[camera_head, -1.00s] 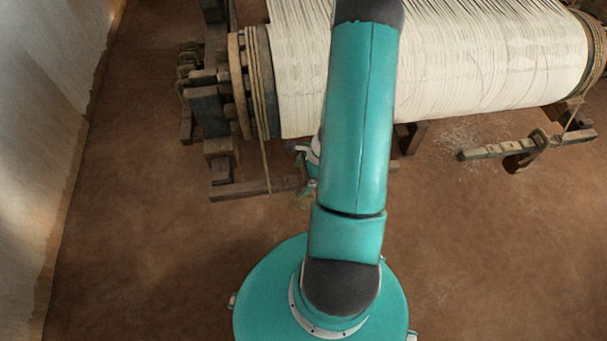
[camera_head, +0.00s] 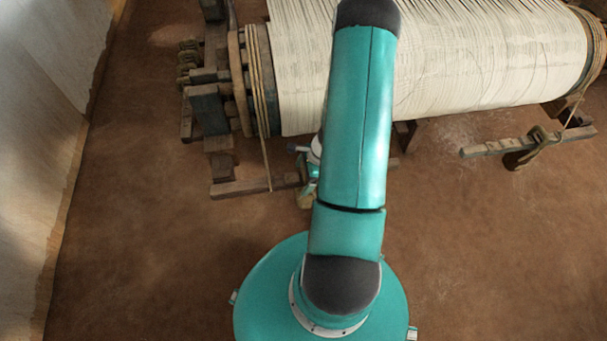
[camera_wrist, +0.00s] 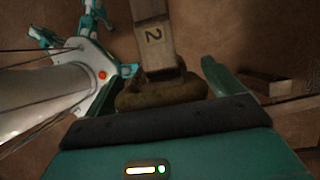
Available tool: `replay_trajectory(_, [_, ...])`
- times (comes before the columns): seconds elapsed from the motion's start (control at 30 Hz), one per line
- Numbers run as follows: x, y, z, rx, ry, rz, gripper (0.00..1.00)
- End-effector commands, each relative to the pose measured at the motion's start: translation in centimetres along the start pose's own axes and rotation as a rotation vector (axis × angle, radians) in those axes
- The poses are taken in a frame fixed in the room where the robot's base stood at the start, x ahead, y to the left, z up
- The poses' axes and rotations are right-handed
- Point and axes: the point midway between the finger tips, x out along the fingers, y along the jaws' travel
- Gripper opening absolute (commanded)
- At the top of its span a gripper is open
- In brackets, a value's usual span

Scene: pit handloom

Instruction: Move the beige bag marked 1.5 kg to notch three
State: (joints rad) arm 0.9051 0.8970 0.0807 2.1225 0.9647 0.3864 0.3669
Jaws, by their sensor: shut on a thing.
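In the wrist view my gripper (camera_wrist: 167,70) is shut on a dim brownish bag (camera_wrist: 160,95), which lies across the space between the fingers. No weight mark is readable on it. I cannot tell whether bag and bar touch. In the head view my gripper (camera_head: 305,165) is mostly hidden behind my arm, with a small tan patch (camera_head: 306,196) below it that may be the bag. I cannot make out notch three.
The loom's cloth roll (camera_head: 460,60) fills the upper right. A wooden beam (camera_head: 250,188) lies low at the left. A notched wooden lever (camera_head: 490,149) with rope stands out at the right. A pale wall (camera_head: 40,120) borders the left; the earthen floor in front is clear.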

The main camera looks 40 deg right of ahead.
Motion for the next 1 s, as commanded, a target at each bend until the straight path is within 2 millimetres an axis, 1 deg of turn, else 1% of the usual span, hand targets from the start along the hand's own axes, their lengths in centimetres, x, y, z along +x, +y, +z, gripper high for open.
replay_trajectory(0.3, [-0.05,-0.29,0.02,-0.002,-0.001,-0.002,0.21])
replay_trajectory(0.93, [0.48,-0.12,-0.16,-0.001,0.0,-0.001,0.21])
replay_trajectory(0.97, [0.49,-0.12,-0.16,-0.001,0.0,-0.001,0.98])
replay_trajectory(1.0, [0.49,-0.12,-0.16,-0.001,0.0,0.0,1.0])
